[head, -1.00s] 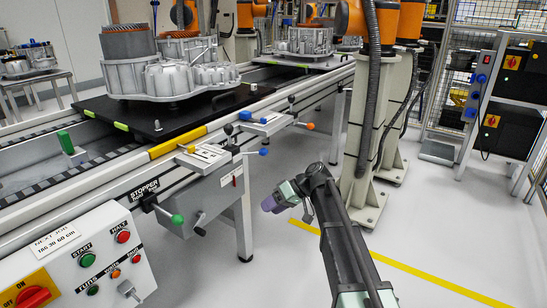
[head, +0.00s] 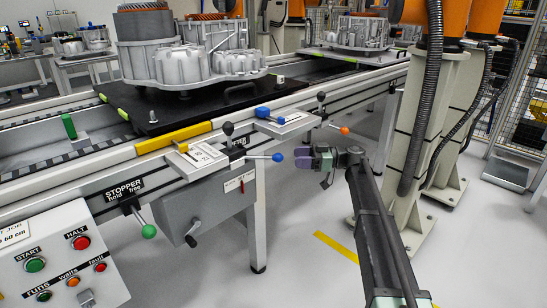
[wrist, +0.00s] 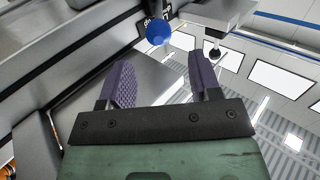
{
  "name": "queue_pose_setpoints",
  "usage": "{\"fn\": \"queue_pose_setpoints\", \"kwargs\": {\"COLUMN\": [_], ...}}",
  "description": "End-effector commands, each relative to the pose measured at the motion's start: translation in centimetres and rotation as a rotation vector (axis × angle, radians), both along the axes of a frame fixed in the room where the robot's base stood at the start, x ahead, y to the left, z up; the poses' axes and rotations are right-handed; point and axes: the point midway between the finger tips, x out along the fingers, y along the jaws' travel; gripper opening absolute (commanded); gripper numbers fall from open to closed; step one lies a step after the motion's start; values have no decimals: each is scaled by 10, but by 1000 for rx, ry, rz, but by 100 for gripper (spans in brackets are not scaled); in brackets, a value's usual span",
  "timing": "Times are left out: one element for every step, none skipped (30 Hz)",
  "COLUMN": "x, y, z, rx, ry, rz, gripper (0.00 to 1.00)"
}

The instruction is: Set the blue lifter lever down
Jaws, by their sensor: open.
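The blue lifter lever (head: 278,157) is a blue ball on a thin rod. In the head view it sticks out sideways to the right from the conveyor's front side. My gripper (head: 304,160) is just right of the ball at about its height, with its purple fingers towards it. In the wrist view my gripper (wrist: 159,64) is open and empty, and the blue ball (wrist: 158,32) shows beyond the fingertips, roughly in line with the gap. The ball is not between the fingers. The lever's rod is mostly hidden in the wrist view.
A green-knobbed stopper lever (head: 149,231) hangs to the left, by a grey box (head: 215,212). Another blue knob (head: 262,112) and an orange knob (head: 344,130) are close by. A leg (head: 257,230) stands below.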

Motion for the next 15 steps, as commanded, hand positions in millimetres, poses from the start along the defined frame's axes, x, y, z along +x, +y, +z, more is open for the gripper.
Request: {"fn": "queue_pose_setpoints", "kwargs": {"x": [-1, -2, -2, -3, -3, -3, -4, -4, -4, -4, -4, -5, -5, -5, -5], "y": [10, 17, 27, 34, 42, 51, 58, 64, 72, 77, 81, 86, 89, 91, 92], "z": [0, 0, 0, 0, 0, 0, 0, 0, 0, 0, 0, 0, 0, 0, 0], "rx": [0, 0, -1, -1, -1, -1, -1, -1, -1, -1, -1, -1, -1, -1, -1], "ry": [0, 1, 1, 1, 1, 2, 2, 2, 2, 2, 2, 2, 2, 2, 2], "rz": [1, 2, 3, 2, 2, 3, 1, 1, 2, 1, 0, 0, 0, 0, 0], "gripper": [58, 58, 58, 58, 58, 58, 58, 58, 58, 58, 58, 58, 58, 58, 58]}}
